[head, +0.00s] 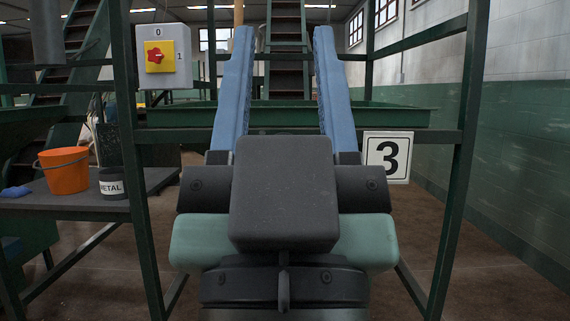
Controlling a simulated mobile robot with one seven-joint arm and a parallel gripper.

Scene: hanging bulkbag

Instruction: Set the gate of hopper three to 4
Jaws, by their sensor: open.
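A white sign with a black 3 (388,157) hangs on the green frame, right of my gripper. No gate handle or number scale for hopper three can be made out; my gripper and wrist cover the middle of the view. My gripper (283,32) points up and away from me, its two long blue fingers spread apart. Nothing shows between the fingers except the background of stairs and a green beam.
An orange bucket (64,171) and a dark tub labelled METAL (112,183) stand on a dark table (70,203). Green posts (462,150) flank my gripper.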

